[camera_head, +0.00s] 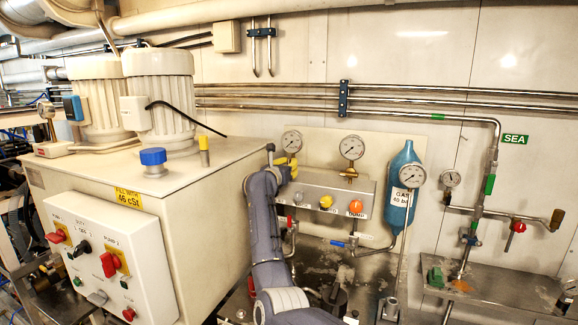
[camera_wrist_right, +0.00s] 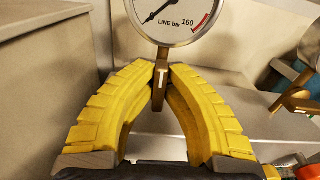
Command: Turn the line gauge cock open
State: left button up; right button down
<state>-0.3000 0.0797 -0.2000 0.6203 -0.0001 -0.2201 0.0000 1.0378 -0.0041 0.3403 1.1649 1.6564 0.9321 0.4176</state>
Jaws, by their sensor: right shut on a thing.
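The line gauge (camera_wrist_right: 172,14) is a round white dial marked "LINE bar" and 160. Its needle points to the lower left. In the head view the gauge (camera_head: 291,141) is above the grey valve box. Below the dial is a brass stem with the small pale T-shaped cock handle (camera_wrist_right: 161,77). My right gripper (camera_wrist_right: 162,72) has its yellow fingertips closed in on this cock, one on each side. In the head view my right gripper (camera_head: 287,162) is just under the gauge and hides the cock. My left gripper is not in view.
A second gauge (camera_head: 352,148) stands right of the line gauge. The grey valve box (camera_head: 330,187) below carries yellow and orange knobs. A blue gas bottle (camera_head: 403,180) is at its right. The large tank cabinet (camera_head: 215,180) is close left of my right arm.

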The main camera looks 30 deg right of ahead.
jog(key=shift+m, duration=0.3)
jog(key=shift+r, duration=0.1)
jog(key=c, duration=1.7)
grip_release()
jog(key=shift+s+a, duration=0.1)
jog(key=v, duration=1.1)
jog(key=shift+s+a, duration=0.25)
jog(key=shift+a, duration=0.05)
